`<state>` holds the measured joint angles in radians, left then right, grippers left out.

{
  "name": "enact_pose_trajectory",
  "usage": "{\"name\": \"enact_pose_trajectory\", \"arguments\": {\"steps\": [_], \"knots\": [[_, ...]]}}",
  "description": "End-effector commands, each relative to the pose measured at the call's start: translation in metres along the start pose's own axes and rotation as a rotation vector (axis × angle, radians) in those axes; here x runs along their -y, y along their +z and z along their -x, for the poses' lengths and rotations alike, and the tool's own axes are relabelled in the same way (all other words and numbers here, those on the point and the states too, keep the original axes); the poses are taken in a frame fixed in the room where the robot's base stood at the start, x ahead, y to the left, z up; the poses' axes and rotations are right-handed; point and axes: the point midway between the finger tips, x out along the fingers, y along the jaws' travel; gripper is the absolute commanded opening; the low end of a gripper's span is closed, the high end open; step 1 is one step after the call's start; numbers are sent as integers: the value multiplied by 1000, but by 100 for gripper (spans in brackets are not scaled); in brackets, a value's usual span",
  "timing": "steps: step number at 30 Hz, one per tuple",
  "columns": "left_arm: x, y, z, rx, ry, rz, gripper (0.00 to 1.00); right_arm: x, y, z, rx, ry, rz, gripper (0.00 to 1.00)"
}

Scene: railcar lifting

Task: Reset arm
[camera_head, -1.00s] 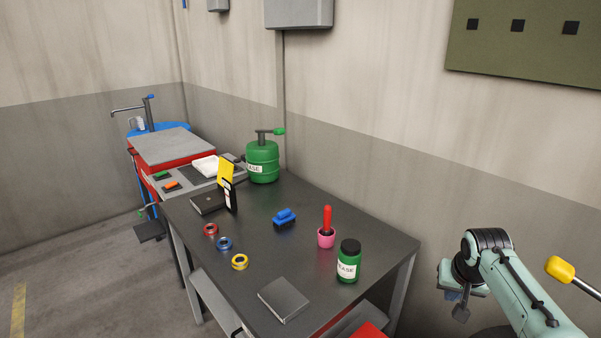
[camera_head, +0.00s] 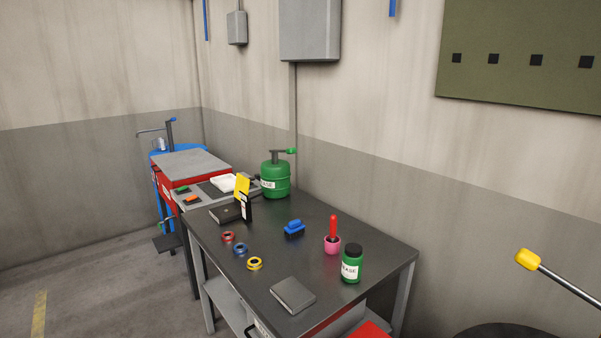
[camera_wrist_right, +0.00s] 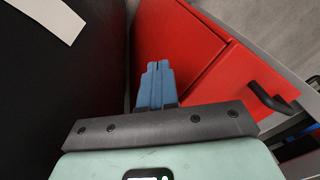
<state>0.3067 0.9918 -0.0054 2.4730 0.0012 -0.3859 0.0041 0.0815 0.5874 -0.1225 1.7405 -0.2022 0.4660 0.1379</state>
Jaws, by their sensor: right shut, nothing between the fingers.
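My right gripper (camera_wrist_right: 157,82) shows in the right wrist view with its blue fingers closed together and nothing between them. Red panels, which look like cabinet fronts (camera_wrist_right: 185,50), lie beyond the fingertips. I cannot tell how far away they are. No arm or gripper of mine shows in the head view, and my left gripper is in neither view.
A yellow-tipped lever (camera_head: 528,259) stands at the right. Floor (camera_head: 100,280) is clear at left.

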Motion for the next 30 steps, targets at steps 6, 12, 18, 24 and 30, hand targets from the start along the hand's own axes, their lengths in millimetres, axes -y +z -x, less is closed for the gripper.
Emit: {"name": "enact_pose_trajectory", "arguments": {"steps": [6, 12, 18, 24, 30], "knots": [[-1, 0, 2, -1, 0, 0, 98, 16, 146, -98, 151, -86, -53, 0], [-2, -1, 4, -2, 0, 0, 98, 30, 272, -122, 253, -126, -129, 0], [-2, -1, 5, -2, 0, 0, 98, 36, 335, -115, 300, -132, -167, 0], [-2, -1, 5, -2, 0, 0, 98, 37, 341, -114, 303, -132, -171, 0], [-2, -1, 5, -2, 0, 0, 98, 37, 341, -114, 303, -132, -171, 0]]}}
